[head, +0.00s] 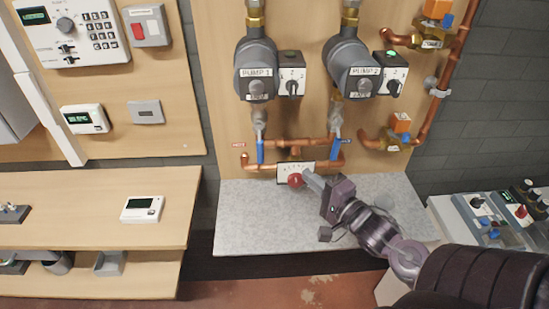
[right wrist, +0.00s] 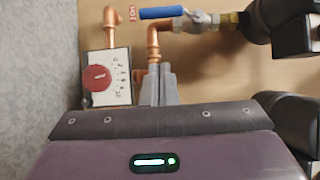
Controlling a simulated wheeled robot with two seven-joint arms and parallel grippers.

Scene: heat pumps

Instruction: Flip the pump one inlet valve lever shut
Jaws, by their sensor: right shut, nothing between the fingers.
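The pump one inlet valve (head: 258,118) sits under the grey PUMP 1 body (head: 257,72). Its blue lever (head: 260,151) hangs straight down, in line with the pipe. In the right wrist view the blue lever (right wrist: 162,12) lies at the top, pointing left from its metal valve body (right wrist: 197,20). My right gripper (head: 310,180) is below and right of that lever, beside the red knob (head: 295,180) in the head view. In the right wrist view its fingers (right wrist: 158,85) are together and empty, apart from the lever. My left gripper is out of view.
PUMP 2 (head: 352,68) has a similar blue lever (head: 335,147) just above my right gripper. Copper pipes and the white dial plate (right wrist: 118,70) are close to the fingers. A grey slab (head: 240,222) lies below; a control console (head: 490,220) stands right.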

